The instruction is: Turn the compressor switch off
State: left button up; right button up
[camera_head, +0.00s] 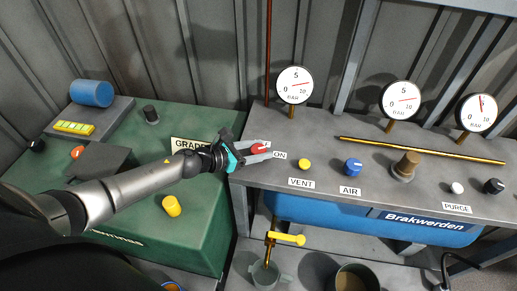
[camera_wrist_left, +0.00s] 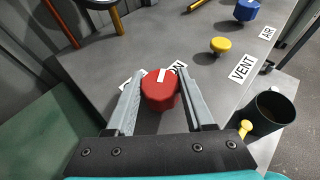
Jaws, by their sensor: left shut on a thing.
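The compressor switch is a red round knob with a white pointer mark on the grey bench top, in the head view (camera_head: 259,148) and the left wrist view (camera_wrist_left: 160,94). My left gripper (camera_head: 262,149) has its two grey fingers on either side of the knob, shut on it. In the wrist view the pointer points up the picture, between a white label at left, half hidden by a finger, and the ON label (camera_wrist_left: 178,66). The ON label also shows right of the knob in the head view (camera_head: 280,155). My right gripper is not in view.
A yellow VENT knob (camera_head: 304,164) and a blue AIR knob (camera_head: 352,166) stand right of the switch. Round gauges (camera_head: 295,85) rise behind. A brass rod (camera_head: 420,150) crosses the bench. A green cabinet (camera_head: 130,208) stands at left, and a yellow tap (camera_head: 287,239) is below the bench edge.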

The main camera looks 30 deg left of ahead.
pick_arm(q)
grip_shut()
jog(key=n+t+y+p, duration=0.1)
jog(key=n+y+p, duration=0.1)
jog(key=y+p, duration=0.1)
jog(key=shift+d+r+n, duration=0.1)
jog(key=shift+r+n, duration=0.05)
jog(key=shift+n, duration=0.25)
jog(key=n+y+p, duration=0.2)
jog(key=y, duration=0.1)
jog(key=shift+n+t, duration=0.3)
jog(key=shift+t, duration=0.1)
jog(key=n+y+p, duration=0.1)
jog(key=n+y, duration=0.1)
jog(key=y, duration=0.1)
jog(key=shift+n, duration=0.4)
jog(key=shift+f+n+g+y, duration=0.2)
jog(key=shift+n+g+y, duration=0.6)
jog(key=shift+n+y, duration=1.2)
jog(key=shift+y, duration=0.5)
